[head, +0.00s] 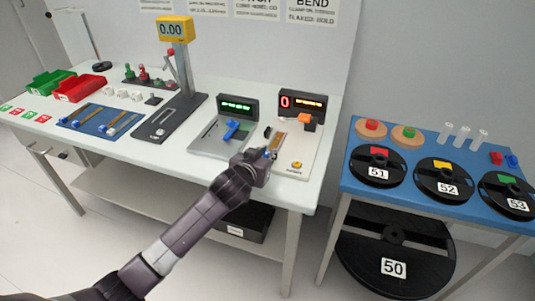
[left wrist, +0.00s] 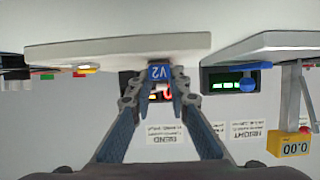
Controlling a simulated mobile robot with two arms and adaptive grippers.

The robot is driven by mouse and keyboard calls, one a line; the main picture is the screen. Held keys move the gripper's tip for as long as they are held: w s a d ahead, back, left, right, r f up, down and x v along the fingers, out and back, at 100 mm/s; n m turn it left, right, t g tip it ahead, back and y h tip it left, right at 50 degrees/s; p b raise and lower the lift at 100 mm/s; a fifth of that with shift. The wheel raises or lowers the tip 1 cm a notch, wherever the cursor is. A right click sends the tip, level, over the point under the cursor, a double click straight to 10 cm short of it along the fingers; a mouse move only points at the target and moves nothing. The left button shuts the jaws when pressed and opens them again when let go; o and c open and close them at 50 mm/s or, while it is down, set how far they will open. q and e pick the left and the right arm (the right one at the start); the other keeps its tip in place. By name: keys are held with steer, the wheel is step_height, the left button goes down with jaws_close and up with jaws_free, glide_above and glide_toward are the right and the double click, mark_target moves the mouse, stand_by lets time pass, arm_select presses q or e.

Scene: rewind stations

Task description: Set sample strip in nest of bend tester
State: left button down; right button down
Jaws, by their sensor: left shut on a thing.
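The sample strip is a narrow tan piece (head: 277,140) with a blue end marked V2, which shows in the left wrist view (left wrist: 160,72). My left gripper (head: 269,153) is shut on that blue end, and the strip points away from it toward the back. The bend tester (head: 311,152) is a pale plate with a dark display reading a red 0, an orange part at the back and a yellow button in front. The strip is over the tester's left part. I cannot tell whether it touches the nest, which the gripper and strip partly hide. My right gripper is not in view.
Left of the tester stands a grey station (head: 214,143) with a green display and blue lever. A yellow-headed gauge (head: 173,30), red bin (head: 80,89), green bin (head: 50,82) and blue mat (head: 83,121) are further left. A blue table (head: 400,146) with numbered reels is right, across a gap.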

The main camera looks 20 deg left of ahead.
arm_select(q)
steer(key=c, duration=1.8)
jaws_free()
steer(key=shift+f, duration=0.1)
steer(key=shift+s, duration=0.15)
steer(key=v, duration=1.1)
steer(key=shift+s, duration=0.35)
